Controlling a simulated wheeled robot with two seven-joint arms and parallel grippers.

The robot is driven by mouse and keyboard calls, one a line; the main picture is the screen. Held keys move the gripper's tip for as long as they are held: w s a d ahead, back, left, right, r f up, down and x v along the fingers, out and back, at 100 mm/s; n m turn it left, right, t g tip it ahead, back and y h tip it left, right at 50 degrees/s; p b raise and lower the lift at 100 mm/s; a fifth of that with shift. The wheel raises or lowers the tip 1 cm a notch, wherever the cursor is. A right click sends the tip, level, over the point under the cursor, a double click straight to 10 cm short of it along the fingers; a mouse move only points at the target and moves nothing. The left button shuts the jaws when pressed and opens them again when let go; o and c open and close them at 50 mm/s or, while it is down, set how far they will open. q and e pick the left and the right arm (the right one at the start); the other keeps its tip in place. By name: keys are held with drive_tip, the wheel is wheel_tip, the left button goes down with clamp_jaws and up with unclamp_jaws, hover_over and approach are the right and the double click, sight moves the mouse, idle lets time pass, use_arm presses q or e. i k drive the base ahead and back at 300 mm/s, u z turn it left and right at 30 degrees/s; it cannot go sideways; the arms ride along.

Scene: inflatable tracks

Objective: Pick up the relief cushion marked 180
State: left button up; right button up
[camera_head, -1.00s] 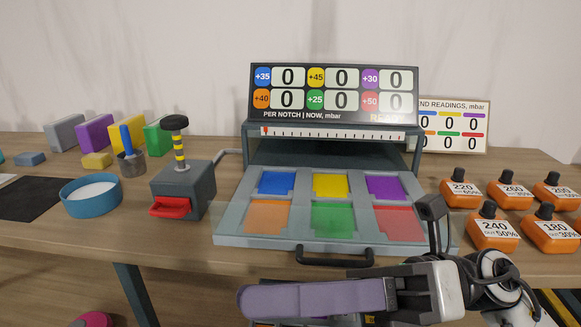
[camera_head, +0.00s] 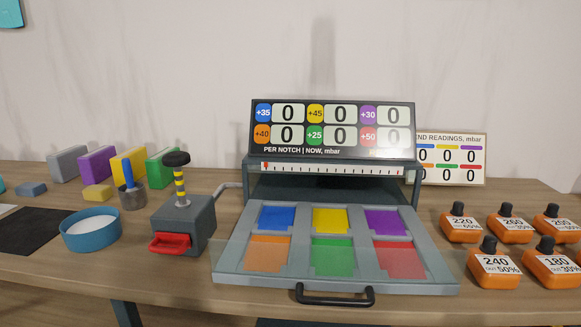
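The relief cushion marked 180 (camera_head: 552,264) is an orange block with a black knob on top and a white label reading 180 and 30%. Neither of my grippers shows in the head view now.
A grey tray (camera_head: 225,265) with coloured pads and a black front handle (camera_head: 335,297) fills the table's middle, below a display board (camera_head: 333,130). A grey pump (camera_head: 184,225) with a red pedal and a blue bowl (camera_head: 91,232) stand left. A readings board (camera_head: 452,158) stands behind the cushions.

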sight(554, 270)
drive_tip(key=z, duration=0.45)
drive_tip(key=k, duration=1.15)
drive_tip(key=z, duration=1.6)
drive_tip(key=i, duration=1.1)
drive_tip(key=u, duration=0.4)
drive_tip(key=i, duration=1.15)
drive_tip(key=u, duration=0.95)
